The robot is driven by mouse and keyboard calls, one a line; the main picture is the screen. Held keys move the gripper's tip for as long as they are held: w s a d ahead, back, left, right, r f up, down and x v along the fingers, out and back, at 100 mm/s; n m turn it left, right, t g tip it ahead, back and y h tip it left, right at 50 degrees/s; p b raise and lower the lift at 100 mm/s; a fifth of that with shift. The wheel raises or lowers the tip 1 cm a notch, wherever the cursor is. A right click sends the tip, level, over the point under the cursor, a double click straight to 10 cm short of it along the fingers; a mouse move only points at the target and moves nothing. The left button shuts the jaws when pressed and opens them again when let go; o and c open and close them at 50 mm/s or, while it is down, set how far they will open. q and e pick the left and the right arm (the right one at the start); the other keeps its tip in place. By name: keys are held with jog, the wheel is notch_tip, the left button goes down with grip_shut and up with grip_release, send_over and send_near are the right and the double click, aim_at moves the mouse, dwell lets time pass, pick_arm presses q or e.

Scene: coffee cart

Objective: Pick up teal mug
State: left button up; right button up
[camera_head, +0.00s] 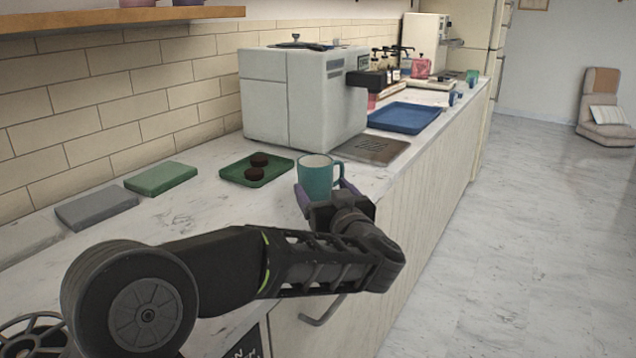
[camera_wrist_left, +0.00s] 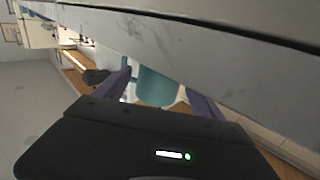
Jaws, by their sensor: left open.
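The teal mug (camera_head: 316,176) stands upright on the marble counter near its front edge, in front of the coffee machine. Its handle is on the right side in the head view. My left gripper (camera_head: 322,194) is low at the mug, with its purple fingers open on either side of it. In the left wrist view, the mug (camera_wrist_left: 157,87) sits between the two finger pads of the gripper (camera_wrist_left: 156,92). The wrist hides the lower front of the mug in the head view. My right gripper is not in view.
A white coffee machine (camera_head: 290,95) stands behind the mug. A green tray (camera_head: 232,174) with dark round items lies to the left, with green (camera_head: 160,178) and grey (camera_head: 97,208) cloths beyond. A blue tray (camera_head: 405,117) lies further back.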

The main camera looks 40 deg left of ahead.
pick_arm(q)
jog(key=shift+w+a, duration=0.1)
jog(key=shift+a, duration=0.1)
jog(key=b+x, duration=0.1)
jog(key=x, duration=0.4)
jog(key=shift+c, duration=0.2)
dwell(0.5)
jog(key=c, duration=1.5)
jog(key=shift+o, duration=0.2)
notch_tip(320, 180, up, 10)
jog(key=p, duration=0.3)
jog(key=shift+p, duration=0.3)
